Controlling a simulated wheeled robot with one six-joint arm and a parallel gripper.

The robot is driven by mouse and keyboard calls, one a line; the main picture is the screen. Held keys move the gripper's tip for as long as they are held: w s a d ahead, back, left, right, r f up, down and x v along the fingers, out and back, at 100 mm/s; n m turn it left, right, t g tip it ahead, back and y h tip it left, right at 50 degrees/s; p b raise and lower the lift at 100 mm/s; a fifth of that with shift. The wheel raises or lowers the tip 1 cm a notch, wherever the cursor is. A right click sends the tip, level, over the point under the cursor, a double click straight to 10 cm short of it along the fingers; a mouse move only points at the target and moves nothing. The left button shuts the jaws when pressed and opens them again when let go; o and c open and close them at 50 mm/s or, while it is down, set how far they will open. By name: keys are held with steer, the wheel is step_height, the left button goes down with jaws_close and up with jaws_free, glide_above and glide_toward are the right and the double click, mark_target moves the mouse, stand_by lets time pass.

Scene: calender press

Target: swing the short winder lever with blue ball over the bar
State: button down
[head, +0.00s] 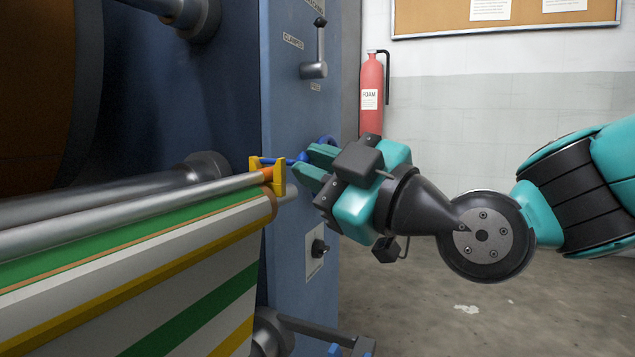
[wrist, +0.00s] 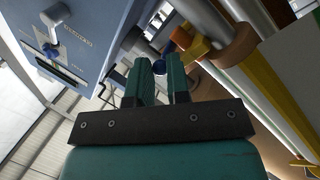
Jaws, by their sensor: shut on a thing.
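The short winder lever (head: 284,160) shows as a thin blue rod at the yellow bracket (head: 279,177) on the end of the silver bar (head: 150,202). Its blue ball (wrist: 159,67) sits between my fingertips in the wrist view. My gripper (head: 308,166) comes in from the right and is shut on the ball; the teal fingers hide much of it in the head view. My gripper is also seen in the wrist view (wrist: 161,75).
A striped web roll (head: 140,270) runs below the bar. A red extinguisher (head: 371,95) stands behind my gripper. The floor on the right is open.

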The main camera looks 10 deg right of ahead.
steer(key=shift+f, duration=0.1)
stand_by(0.3)
steer(key=c, duration=1.1)
jaws_free()
